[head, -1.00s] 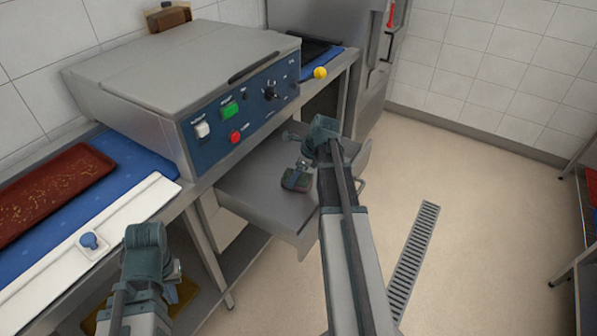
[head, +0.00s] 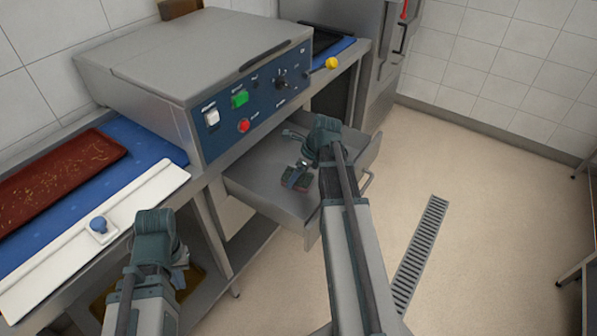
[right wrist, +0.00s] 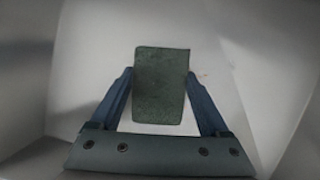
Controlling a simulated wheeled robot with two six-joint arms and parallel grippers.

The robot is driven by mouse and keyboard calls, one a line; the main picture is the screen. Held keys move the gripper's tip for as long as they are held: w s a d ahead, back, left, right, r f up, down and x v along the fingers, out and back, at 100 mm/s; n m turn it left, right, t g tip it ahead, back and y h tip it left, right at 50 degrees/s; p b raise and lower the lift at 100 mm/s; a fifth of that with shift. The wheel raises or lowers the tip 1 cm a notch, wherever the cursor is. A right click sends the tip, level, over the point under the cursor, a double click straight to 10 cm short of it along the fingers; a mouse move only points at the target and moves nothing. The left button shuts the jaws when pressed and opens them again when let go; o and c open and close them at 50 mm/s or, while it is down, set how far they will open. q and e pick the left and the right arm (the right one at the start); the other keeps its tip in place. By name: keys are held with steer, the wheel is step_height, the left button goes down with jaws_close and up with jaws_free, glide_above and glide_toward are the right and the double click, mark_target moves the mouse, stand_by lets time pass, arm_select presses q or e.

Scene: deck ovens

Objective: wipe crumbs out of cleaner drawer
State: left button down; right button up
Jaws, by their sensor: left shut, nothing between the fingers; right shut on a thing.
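The grey metal drawer (head: 262,198) is pulled out under the machine. My right gripper (right wrist: 160,92) is inside it, shut on a dark green pad (right wrist: 160,85). In the head view the pad (head: 296,180) shows over the drawer floor with a reddish lower part. I cannot tell whether it touches the floor. A few tiny reddish crumbs (right wrist: 203,74) lie just right of the pad in the right wrist view. Crumbs are too small to make out in the head view. My left gripper (head: 180,266) is shut and empty, low beside the counter front, away from the drawer.
The machine (head: 195,75) with its blue switch panel stands above the drawer. A yellow-knobbed lever (head: 331,63) sticks out at its right. A brown slab (head: 60,175) lies on the blue mat (head: 135,140) at left. The floor right of the drawer is clear, with a drain grate (head: 420,255).

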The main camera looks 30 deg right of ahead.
steer(key=shift+s+a+r, duration=0.1)
steer(key=shift+w+d, duration=0.45)
steer(key=shift+d, duration=0.4)
steer(key=shift+w+d, duration=0.4)
steer(key=shift+d, duration=0.45)
steer(key=shift+d, duration=0.1)
steer(key=shift+w+d, duration=0.4)
steer(key=shift+d, duration=0.45)
steer(key=shift+w+d, duration=0.4)
steer(key=shift+d, duration=0.4)
steer(key=shift+a, duration=0.1)
step_height(320, 180, up, 6)
steer(key=p, duration=0.6)
